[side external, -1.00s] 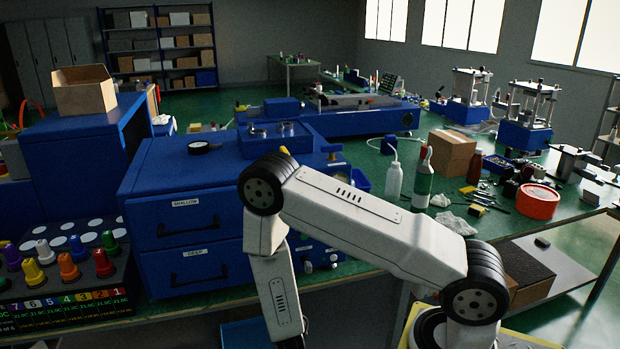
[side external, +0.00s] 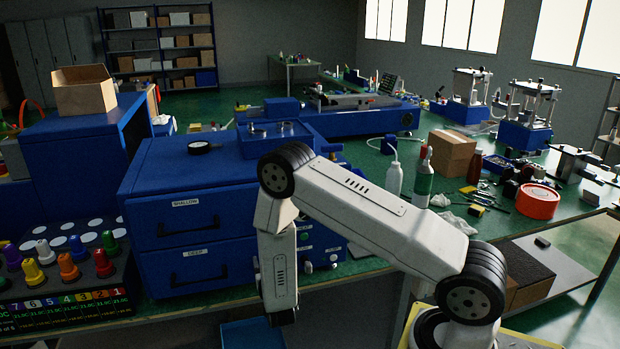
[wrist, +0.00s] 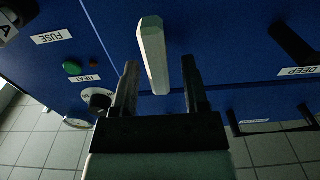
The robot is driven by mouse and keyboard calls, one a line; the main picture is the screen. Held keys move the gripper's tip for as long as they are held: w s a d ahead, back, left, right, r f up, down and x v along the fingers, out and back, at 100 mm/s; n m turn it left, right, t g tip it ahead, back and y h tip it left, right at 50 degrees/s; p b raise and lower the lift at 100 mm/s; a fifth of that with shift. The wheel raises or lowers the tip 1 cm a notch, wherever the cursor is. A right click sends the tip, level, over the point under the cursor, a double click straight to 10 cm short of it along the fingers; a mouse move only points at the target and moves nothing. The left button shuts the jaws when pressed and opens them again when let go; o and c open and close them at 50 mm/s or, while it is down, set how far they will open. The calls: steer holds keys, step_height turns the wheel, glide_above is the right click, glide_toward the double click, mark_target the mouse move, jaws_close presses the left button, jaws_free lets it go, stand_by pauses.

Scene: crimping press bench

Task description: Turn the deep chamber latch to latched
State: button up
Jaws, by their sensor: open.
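In the wrist view a pale, faceted lever (wrist: 153,55), which appears to be the deep chamber latch, stands out from the blue cabinet face. It lies between the "DEEP" label (wrist: 300,71) and the heat controls. My gripper (wrist: 159,66) is open, with its two dark fingers on either side of the lever in the picture. I cannot tell whether either finger touches it. In the side view my arm hides the lever and the gripper. The deep drawer (side external: 195,270) shows there below the shallow drawer (side external: 190,218).
Beside the lever in the wrist view are a green button (wrist: 72,68), a black knob (wrist: 99,101) and a dark drawer handle (wrist: 292,42). In the side view, a rack of coloured knobs (side external: 65,270) stands left of the cabinet and bottles (side external: 424,180) stand to the right.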

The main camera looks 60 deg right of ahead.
jaws_close()
steer(key=shift+m, duration=0.5)
steer(key=m, duration=0.5)
steer(key=s+d+f+m, duration=0.1)
steer(key=m, duration=0.5)
steer(key=f+m, duration=0.1)
steer(key=m, duration=0.4)
steer(key=shift+s+d+m, duration=0.15)
steer(key=shift+m, duration=0.25)
jaws_free()
